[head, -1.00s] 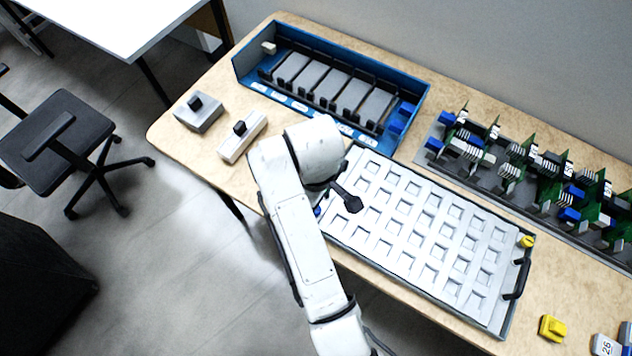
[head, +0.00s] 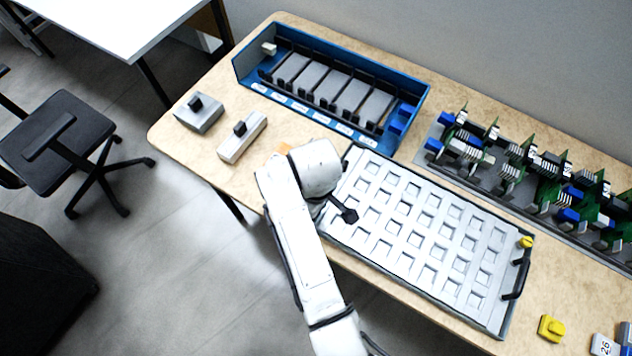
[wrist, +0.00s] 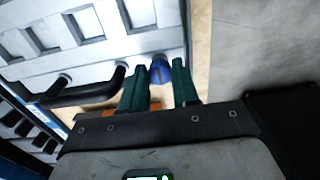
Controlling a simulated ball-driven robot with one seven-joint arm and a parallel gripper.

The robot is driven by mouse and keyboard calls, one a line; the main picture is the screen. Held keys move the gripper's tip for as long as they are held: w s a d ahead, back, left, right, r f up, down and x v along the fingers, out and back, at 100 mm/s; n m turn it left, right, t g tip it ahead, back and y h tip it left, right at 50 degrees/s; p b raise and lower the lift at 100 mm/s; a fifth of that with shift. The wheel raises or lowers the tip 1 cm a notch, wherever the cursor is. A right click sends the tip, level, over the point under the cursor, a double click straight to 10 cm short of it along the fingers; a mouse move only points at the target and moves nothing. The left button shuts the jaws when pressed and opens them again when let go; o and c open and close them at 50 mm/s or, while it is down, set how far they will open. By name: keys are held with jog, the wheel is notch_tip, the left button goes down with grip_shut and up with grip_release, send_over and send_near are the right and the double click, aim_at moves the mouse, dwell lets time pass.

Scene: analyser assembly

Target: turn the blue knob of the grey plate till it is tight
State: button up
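The grey plate (head: 402,262) with rows of square recesses lies on the table, and its left end is partly behind my arm. In the wrist view the plate (wrist: 105,50) fills the upper left. The blue knob (wrist: 161,71) is at its edge, between the tips of my two green fingers. My gripper (wrist: 160,72) is open, with a narrow gap around the knob; I cannot tell whether either finger touches it. In the head view my arm hides the knob and the fingertips.
A black handle (wrist: 75,92) is close beside the left finger. A yellow knob (head: 526,242) is at the plate's far right end. A blue tray (head: 262,84) and circuit boards (head: 512,165) stand behind. Two grey blocks, one the left block (head: 199,113), are on the left.

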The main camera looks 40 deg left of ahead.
grip_shut()
